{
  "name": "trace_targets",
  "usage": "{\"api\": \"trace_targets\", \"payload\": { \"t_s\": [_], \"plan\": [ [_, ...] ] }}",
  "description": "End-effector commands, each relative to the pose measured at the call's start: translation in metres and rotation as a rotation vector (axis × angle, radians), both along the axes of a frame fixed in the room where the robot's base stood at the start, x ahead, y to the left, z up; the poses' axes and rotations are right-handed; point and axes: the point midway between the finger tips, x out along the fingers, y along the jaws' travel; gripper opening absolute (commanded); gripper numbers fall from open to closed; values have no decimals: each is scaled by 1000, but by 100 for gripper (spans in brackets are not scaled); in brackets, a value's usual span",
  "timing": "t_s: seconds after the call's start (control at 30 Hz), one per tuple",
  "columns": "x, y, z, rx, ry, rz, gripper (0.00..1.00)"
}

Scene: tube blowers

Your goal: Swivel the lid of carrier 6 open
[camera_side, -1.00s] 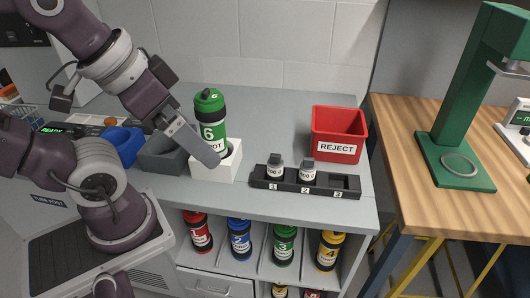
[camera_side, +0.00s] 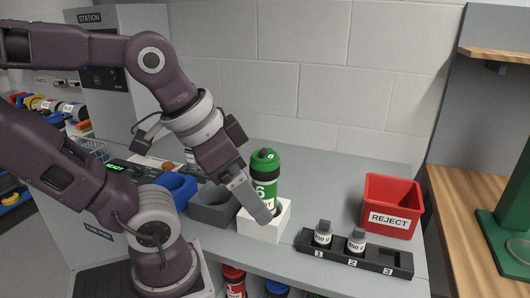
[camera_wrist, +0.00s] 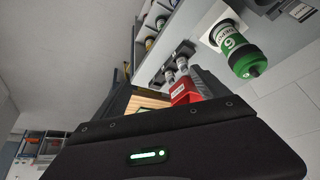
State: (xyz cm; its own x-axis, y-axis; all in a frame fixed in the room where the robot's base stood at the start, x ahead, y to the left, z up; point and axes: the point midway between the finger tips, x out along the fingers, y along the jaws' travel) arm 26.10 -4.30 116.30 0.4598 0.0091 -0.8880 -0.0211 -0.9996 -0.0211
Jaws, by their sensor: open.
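Carrier 6 (camera_side: 259,193) is a green and white cylinder marked 6, standing upright in a white block (camera_side: 262,230). Its green lid (camera_side: 264,156) sits on top, above a dark band, and looks in line with the body. In the wrist view, carrier 6 (camera_wrist: 231,40) shows upside down at the upper right, with its lid (camera_wrist: 248,66) pointing down. My gripper (camera_side: 262,213) is open and angled down, in front of the carrier's lower left side and the block. It hides part of the label; contact cannot be told.
A grey holder (camera_side: 213,208) and a blue bin (camera_side: 177,188) stand left of the block. A black rack (camera_side: 340,260) with two small labelled containers and a red REJECT bin (camera_side: 392,194) stand to the right. The bench behind is clear.

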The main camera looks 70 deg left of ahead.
Motion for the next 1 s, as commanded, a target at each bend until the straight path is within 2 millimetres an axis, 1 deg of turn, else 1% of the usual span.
{"api": "trace_targets", "payload": {
  "t_s": [0.03,0.07,0.13,0.17,0.2,0.27,0.3,0.4,0.43,0.5,0.53,0.57,0.8,0.9,1.0],
  "plan": [
    [13,9,8,36,35,-26,72],
    [24,17,14,68,68,-59,67],
    [55,48,29,142,172,-173,53],
    [67,64,34,167,219,-233,49],
    [83,88,38,188,277,-314,49],
    [100,124,40,200,352,-436,49],
    [108,147,40,199,388,-511,49],
    [117,190,35,180,442,-656,49],
    [118,199,33,176,450,-686,49],
    [119,210,30,169,458,-729,49],
    [119,212,27,168,460,-740,49],
    [119,213,23,166,461,-745,49],
    [118,211,-23,168,460,-746,49],
    [119,212,-34,169,459,-745,49],
    [119,212,-39,171,458,-744,49]
  ]
}}
